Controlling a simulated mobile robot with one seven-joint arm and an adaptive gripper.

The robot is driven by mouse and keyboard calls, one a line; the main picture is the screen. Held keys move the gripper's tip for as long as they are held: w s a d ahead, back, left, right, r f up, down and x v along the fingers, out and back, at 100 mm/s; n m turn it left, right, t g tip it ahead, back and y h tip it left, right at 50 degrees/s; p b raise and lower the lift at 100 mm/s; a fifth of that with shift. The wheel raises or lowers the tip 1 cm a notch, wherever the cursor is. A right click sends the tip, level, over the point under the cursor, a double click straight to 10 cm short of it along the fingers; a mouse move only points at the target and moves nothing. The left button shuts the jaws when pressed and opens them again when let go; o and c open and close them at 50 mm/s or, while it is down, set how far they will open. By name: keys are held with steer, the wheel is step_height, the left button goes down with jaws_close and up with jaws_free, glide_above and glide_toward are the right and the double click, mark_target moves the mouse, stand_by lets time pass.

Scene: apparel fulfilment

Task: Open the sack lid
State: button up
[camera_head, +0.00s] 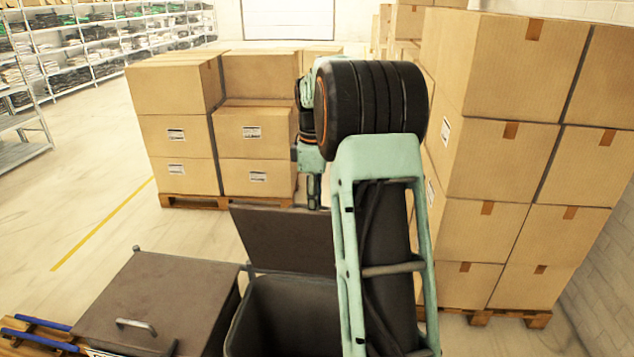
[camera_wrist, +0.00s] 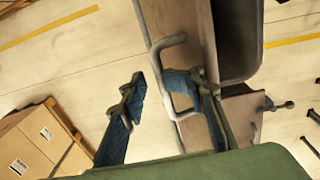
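A dark grey sack bin (camera_head: 285,315) stands at the lower middle of the head view, its top open. Its brown lid (camera_head: 285,240) is raised and stands steeply tilted at the bin's far side. In the wrist view the lid (camera_wrist: 180,25) carries a grey bar handle (camera_wrist: 158,62). My gripper (camera_wrist: 172,85) is open, its blue-padded fingers apart. One finger is clear of the lid on the left; the other overlaps the handle loop. I cannot tell whether it touches. In the head view my arm hides part of the bin and the lid's right side.
A second bin (camera_head: 160,300) with a shut lid and handle stands to the left. Stacked cartons on a pallet (camera_head: 180,201) stand behind the raised lid. A taller carton stack (camera_head: 500,130) closes off the right. The floor at left is clear (camera_head: 100,200), with shelves beyond.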

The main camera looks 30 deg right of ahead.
steer(key=w+d+r, duration=0.5)
steer(key=w, duration=0.3)
steer(key=shift+w+d+r, duration=0.2)
steer(key=shift+d+r, duration=0.15)
steer(key=shift+r, duration=0.05)
stand_by(0.6)
stand_by(0.6)
